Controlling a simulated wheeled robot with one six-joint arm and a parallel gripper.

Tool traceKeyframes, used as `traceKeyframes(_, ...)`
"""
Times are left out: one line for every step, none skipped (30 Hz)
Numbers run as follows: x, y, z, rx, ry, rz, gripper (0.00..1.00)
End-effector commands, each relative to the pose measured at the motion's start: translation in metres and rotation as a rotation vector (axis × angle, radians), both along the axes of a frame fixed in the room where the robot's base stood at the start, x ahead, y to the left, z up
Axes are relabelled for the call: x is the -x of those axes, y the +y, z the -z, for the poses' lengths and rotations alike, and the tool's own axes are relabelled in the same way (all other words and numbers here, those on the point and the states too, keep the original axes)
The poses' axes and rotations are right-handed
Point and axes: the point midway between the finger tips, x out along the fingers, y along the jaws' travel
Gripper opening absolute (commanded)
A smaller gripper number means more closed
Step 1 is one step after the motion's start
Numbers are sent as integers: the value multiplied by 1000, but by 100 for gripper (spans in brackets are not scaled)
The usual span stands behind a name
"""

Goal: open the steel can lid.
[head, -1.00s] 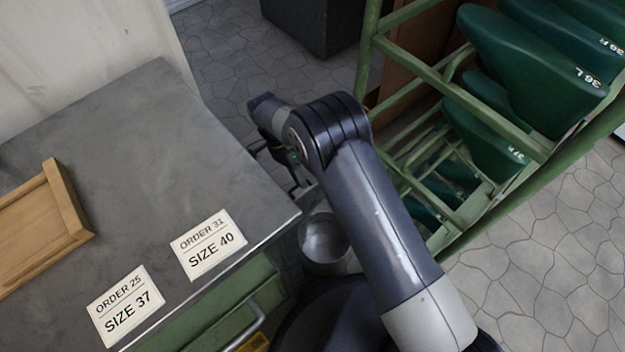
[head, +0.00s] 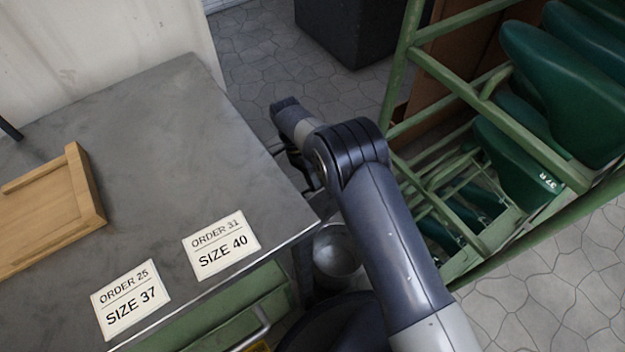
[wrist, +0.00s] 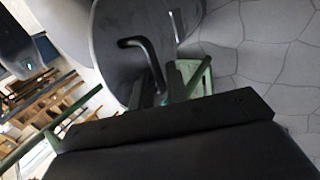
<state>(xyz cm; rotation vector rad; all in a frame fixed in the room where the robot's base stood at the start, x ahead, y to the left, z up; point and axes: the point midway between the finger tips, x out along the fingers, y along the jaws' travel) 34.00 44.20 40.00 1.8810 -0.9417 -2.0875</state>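In the head view a round steel can (head: 338,250) stands on the floor between the bench and the green rack, partly hidden by my arm. Its top looks like a hollow, open round. In the wrist view a grey round lid (wrist: 112,32) fills the upper middle, with a bent black handle (wrist: 143,52) on its face. My gripper (wrist: 163,88) is at the lower end of this handle, its dark fingers close to either side. Whether they press on the handle cannot be made out. In the head view my gripper is mostly hidden behind my arm.
A grey metal bench (head: 150,150) at left bears a wooden tray (head: 92,200) and two order cards, ORDER 31 (head: 221,245) and ORDER 25 (head: 131,298). A green rack (head: 470,90) with green shoe lasts stands close at right. A dark box (head: 345,30) stands behind.

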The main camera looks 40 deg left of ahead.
Motion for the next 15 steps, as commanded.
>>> traceKeyframes(-1,1,-1,-3,-3,0,19)
traceKeyframes(-1,1,-2,-4,-3,0,22)
traceKeyframes(-1,2,-3,-5,-3,0,25)
traceKeyframes(-1,2,-3,-5,-3,0,27)
traceKeyframes(-1,2,-3,-6,-4,0,30)
traceKeyframes(-1,2,-4,-7,-5,0,31)
traceKeyframes(-1,3,-4,-7,-5,0,31)
traceKeyframes(-1,3,-4,-7,-5,0,31)
traceKeyframes(-1,3,-5,-8,-5,0,31)
traceKeyframes(-1,3,-5,-8,-6,1,31)
traceKeyframes(-1,3,-5,-8,-6,1,31)
traceKeyframes(-1,3,-5,-9,-6,1,31)
traceKeyframes(-1,4,-6,-9,-6,1,31)
traceKeyframes(-1,4,-7,-9,-6,1,31)
traceKeyframes(-2,5,-9,-9,-6,1,31)
